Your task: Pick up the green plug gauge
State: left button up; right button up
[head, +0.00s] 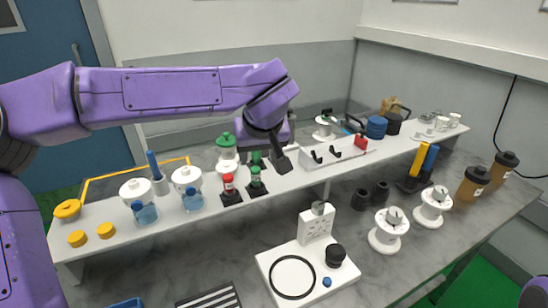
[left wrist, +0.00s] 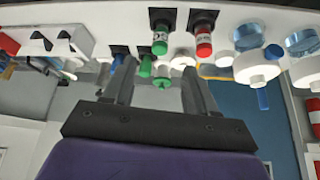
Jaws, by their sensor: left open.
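A green plug gauge (head: 256,178) with a pale label band stands upright in a black square base on the long white shelf (head: 310,180). It also shows in the left wrist view (left wrist: 160,40), where the scene appears upside down. A red one (head: 229,183) stands beside it, also in the left wrist view (left wrist: 204,42). My left gripper (head: 283,161) is above the shelf, just right of and behind the green gauge in the head view. In the left wrist view its two fingers (left wrist: 157,75) are apart and empty, with the green gauge beyond their gap. My right gripper is not in view.
Another green item (head: 257,158) stands close behind the gauge, partly hidden by my gripper. White jars (head: 187,180) stand left on the shelf; a white rack (head: 335,153) stands right. A white device (head: 315,265) and white spools (head: 388,230) occupy the lower counter.

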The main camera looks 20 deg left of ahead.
aim_at(255, 170)
pick_arm(q)
jog(key=x, duration=0.3)
jog(key=shift+w+a+f, duration=0.1)
jog(key=shift+w+a, duration=0.05)
jog(key=shift+w, duration=0.05)
jog(key=shift+s+a+f, duration=0.15)
jog(key=shift+a+f, duration=0.05)
jog(key=shift+f, duration=0.15)
jog(key=shift+a+f, duration=0.1)
jog(key=shift+f, duration=0.2)
jog(key=x, duration=0.2)
jog(key=w+x, duration=0.1)
jog(key=x, duration=0.2)
jog(key=shift+d+r, duration=0.15)
jog(key=shift+d, duration=0.05)
jog(key=shift+a+f, duration=0.15)
jog(key=shift+f, duration=0.1)
jog(key=shift+s, duration=0.1)
grip_shut()
